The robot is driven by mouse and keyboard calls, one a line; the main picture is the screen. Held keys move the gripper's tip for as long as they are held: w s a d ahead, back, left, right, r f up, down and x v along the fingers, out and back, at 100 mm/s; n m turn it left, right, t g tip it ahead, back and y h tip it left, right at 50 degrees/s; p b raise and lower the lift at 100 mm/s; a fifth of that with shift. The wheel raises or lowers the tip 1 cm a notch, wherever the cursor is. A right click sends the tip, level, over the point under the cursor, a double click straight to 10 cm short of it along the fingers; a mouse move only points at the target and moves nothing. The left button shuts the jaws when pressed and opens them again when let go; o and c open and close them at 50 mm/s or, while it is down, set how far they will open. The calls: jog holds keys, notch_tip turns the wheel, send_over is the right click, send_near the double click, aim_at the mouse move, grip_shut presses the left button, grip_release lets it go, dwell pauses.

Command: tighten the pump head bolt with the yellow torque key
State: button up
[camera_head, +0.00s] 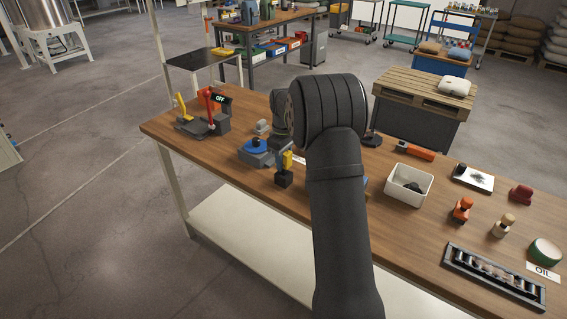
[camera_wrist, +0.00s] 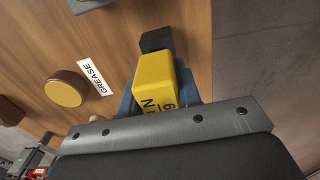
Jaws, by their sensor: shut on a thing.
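The yellow torque key (camera_wrist: 163,88), with printed marking on its face, is between the blue fingers of my gripper (camera_wrist: 158,92) in the wrist view. A dark block-shaped part (camera_wrist: 157,40) shows at its far end. In the head view the yellow of the key (camera_head: 288,158) shows beside my arm, above a black block (camera_head: 283,179) near the table's front edge. My arm hides most of my gripper there. I cannot pick out the pump head bolt in either view. I cannot tell whether the key touches anything below it.
A grey device with a blue knob (camera_head: 256,145) stands just left of the key. Levers with an OFF sign (camera_head: 221,98) stand further left. A round tin (camera_wrist: 66,89) lies by a GREASE label (camera_wrist: 92,77). A white bin (camera_head: 409,184) and a black tray (camera_head: 494,277) are right.

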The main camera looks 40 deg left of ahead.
notch_tip(320, 180, up, 3)
jog(key=w+d+r, duration=0.2)
jog(key=d+r, duration=0.4)
jog(key=d, duration=0.5)
jog(key=shift+w+d+r, duration=0.2)
jog(key=shift+w+r, duration=0.1)
jog(key=shift+r, duration=0.05)
jog(key=o, duration=0.4)
grip_shut()
jog(key=shift+w+a+r+m, duration=0.3)
jog(key=shift+r+m, duration=0.15)
jog(key=shift+m, duration=0.55)
jog(key=shift+w+a+r+m, duration=0.35)
jog(key=shift+r+m, duration=0.15)
jog(key=shift+m, duration=0.5)
jog(key=shift+w+a+r+m, duration=0.3)
jog(key=shift+r+m, duration=0.15)
jog(key=shift+m, duration=0.55)
jog(key=shift+d, duration=0.1)
